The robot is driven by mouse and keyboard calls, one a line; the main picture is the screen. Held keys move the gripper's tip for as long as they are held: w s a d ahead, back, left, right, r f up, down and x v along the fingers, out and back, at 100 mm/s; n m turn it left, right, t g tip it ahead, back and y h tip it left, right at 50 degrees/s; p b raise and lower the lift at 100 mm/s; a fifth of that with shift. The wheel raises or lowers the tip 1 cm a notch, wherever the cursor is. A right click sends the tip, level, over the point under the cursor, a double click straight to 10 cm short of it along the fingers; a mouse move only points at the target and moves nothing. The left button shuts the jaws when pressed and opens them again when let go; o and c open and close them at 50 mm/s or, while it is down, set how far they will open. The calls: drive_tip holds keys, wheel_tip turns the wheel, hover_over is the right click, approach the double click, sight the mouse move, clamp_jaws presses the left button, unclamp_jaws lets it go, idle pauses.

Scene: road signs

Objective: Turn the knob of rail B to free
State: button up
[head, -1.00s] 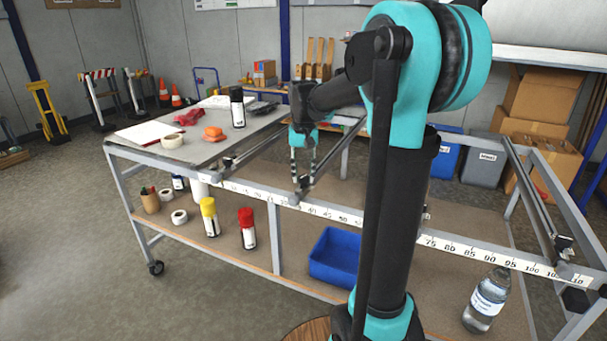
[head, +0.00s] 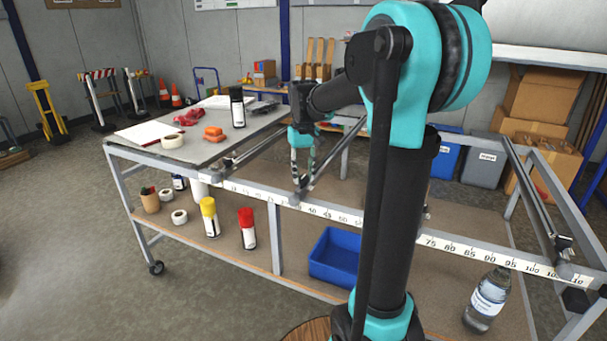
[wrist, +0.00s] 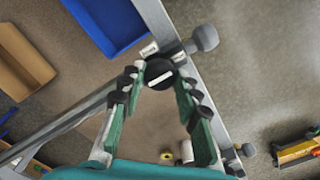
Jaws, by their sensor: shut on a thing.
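A round black knob (wrist: 159,73) with a white pointer line sits at the end of a rail (wrist: 68,121), where the rail meets the front beam of the frame. Small white labels (wrist: 149,49) lie beside it, too small to read, so I cannot tell the rail's letter or the marked positions. My gripper (wrist: 158,80) has its two fingertips on either side of the knob, closed on it. The pointer line is slightly tilted from horizontal in the wrist view. In the head view my gripper (head: 303,181) reaches down at the front beam, and the knob is mostly hidden.
A scale strip (head: 340,216) runs along the front beam. Grey round handles (wrist: 204,38) stick out from the beam near the knob. A blue bin (head: 335,257) and several spray cans stand on the lower shelf. A tabletop (head: 190,151) with small items is at left.

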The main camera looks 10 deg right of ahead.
sight(304, 177)
drive_tip(key=o, duration=1.2)
drive_tip(key=shift+c, duration=0.2)
drive_tip(key=shift+r, duration=0.1)
wheel_tip(304, 177, up, 12)
